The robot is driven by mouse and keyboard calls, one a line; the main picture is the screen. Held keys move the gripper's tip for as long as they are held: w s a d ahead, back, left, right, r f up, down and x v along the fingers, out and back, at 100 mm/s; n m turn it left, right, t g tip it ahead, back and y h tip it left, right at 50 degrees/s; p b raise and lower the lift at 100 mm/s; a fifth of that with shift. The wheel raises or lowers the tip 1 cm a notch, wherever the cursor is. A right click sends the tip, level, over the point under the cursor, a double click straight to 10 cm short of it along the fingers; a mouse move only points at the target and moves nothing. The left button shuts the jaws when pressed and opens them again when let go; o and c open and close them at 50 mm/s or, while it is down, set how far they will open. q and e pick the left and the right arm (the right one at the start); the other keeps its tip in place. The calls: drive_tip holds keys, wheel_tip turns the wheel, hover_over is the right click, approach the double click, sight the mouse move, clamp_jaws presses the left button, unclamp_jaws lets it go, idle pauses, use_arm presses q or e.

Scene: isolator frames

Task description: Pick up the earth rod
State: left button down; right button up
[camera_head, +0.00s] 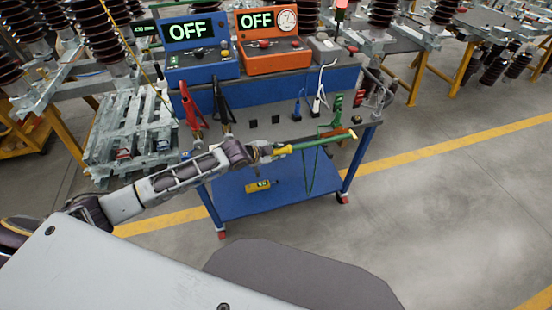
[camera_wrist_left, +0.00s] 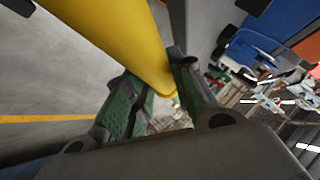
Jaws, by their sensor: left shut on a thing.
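The earth rod (camera_head: 320,141) is a thin yellow-green rod with a thicker yellow part by my left gripper (camera_head: 268,152). It stretches right from the gripper, across the front right of the blue cart. A green cable (camera_head: 311,172) hangs in a loop near the rod. In the left wrist view, the yellow rod (camera_wrist_left: 125,40) passes between the two green-padded fingers of my left gripper (camera_wrist_left: 158,92), which are shut on it. The palm hides part of the view. My right gripper is not in view.
The blue cart (camera_head: 225,203) has a yellow device (camera_head: 262,186) on its lower shelf. Blue (camera_head: 200,63) and orange (camera_head: 273,52) boxes showing OFF stand at its back. Red (camera_head: 190,108) and black (camera_head: 222,105) clamps stand on top. Open floor lies right.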

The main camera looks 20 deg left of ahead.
use_arm(q)
drive_tip(key=shift+r, duration=1.9)
drive_tip(key=shift+s+d+r, duration=0.1)
